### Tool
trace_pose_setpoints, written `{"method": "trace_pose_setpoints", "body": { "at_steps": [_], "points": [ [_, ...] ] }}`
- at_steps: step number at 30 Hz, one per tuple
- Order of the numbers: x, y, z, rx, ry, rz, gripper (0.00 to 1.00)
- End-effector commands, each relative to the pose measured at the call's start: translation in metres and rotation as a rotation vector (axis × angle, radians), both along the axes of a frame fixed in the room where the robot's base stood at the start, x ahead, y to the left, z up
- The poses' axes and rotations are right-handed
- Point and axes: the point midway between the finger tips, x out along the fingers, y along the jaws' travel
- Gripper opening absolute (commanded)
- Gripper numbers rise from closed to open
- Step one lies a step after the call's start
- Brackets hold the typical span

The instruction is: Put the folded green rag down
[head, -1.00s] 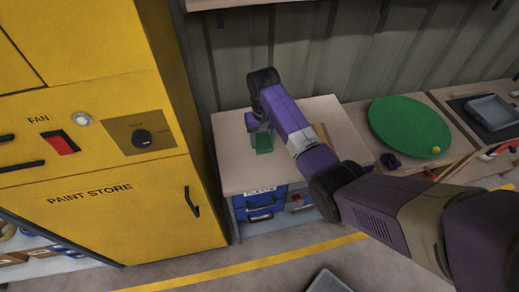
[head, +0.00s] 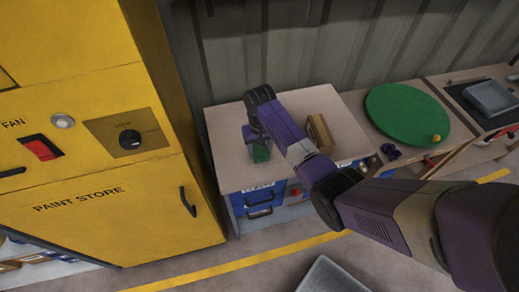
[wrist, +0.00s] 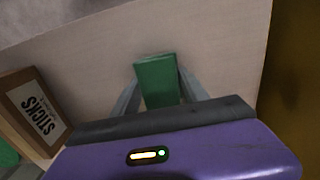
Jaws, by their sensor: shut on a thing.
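The folded green rag (wrist: 157,80) is between the two fingers of my gripper (wrist: 160,95) in the wrist view, and the gripper is shut on it. In the head view the rag (head: 260,153) shows below my gripper (head: 257,143), over the front part of a pale wooden cabinet top (head: 226,152). I cannot tell whether the rag touches the top. The arm hides part of the surface behind.
A box marked STICKS (wrist: 38,112) stands on the same top, right of my arm in the head view (head: 320,133). The yellow paint store cabinet (head: 150,205) stands at left. A green disc (head: 405,115) with a yellow ball (head: 436,138) lies on the bench at right.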

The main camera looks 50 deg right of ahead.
Motion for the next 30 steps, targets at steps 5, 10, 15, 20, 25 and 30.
{"method": "trace_pose_setpoints", "body": {
  "at_steps": [5, 10, 15, 20, 25, 30],
  "points": [
    [0.000, 0.000, -0.003, 0.000, 0.000, 0.000, 0.62],
    [0.000, 0.000, -0.002, 0.000, 0.000, 0.000, 0.74],
    [0.000, 0.000, -0.002, 0.000, 0.000, 0.000, 0.74],
    [0.001, 0.000, 0.005, 0.000, -0.001, 0.000, 0.74],
    [0.002, 0.000, 0.032, -0.001, -0.004, 0.000, 0.74],
    [0.001, 0.000, 0.068, -0.001, -0.004, 0.000, 0.74]
  ]
}}
